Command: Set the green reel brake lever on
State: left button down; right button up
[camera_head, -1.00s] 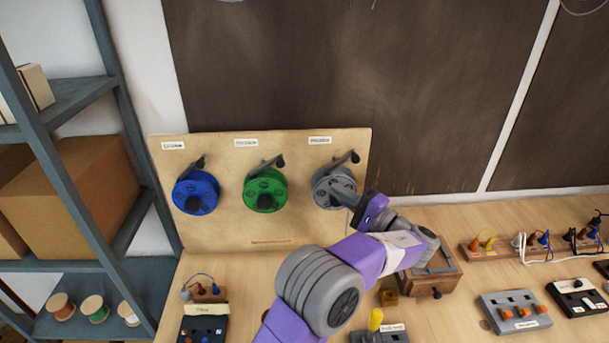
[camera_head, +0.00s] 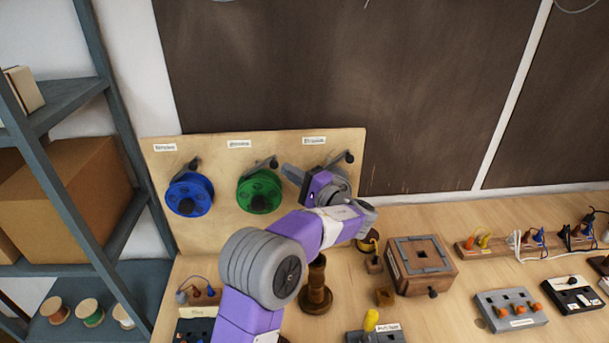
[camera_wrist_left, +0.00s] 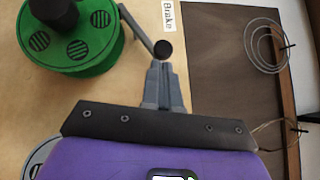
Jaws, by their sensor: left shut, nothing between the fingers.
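The green reel (camera_head: 260,192) hangs in the middle of an upright wooden board (camera_head: 222,226). Its brake lever (camera_head: 259,166) is a grey bar slanting up to the right, ending in a black knob (camera_head: 273,161). In the left wrist view the knob (camera_wrist_left: 162,49) sits just beyond the fingertips of my left gripper (camera_wrist_left: 160,68), and the green reel (camera_wrist_left: 85,50) is at upper left. My left gripper (camera_head: 285,169) is shut and empty, pointing left at the knob. I cannot tell whether it touches the knob. My right gripper is out of view.
The blue reel (camera_head: 189,194) hangs to the left. The grey reel at the right is mostly hidden by my left gripper; its lever knob (camera_head: 348,156) shows above. A wooden box (camera_head: 423,268) and a turned wooden post (camera_head: 316,286) stand on the bench below.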

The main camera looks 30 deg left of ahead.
pick_arm(q)
jog(key=shift+a, duration=0.2)
jog(key=shift+s+a+r+n+g+h+b, duration=0.2)
jog(key=shift+r+n+h+b, duration=0.1)
jog(key=shift+r+n, duration=0.1)
jog(key=shift+s+a+r+n+g+h+b, duration=0.1)
jog(key=shift+s+a+r+n+h+b, duration=0.1)
jog(key=shift+r+n+h, duration=0.15)
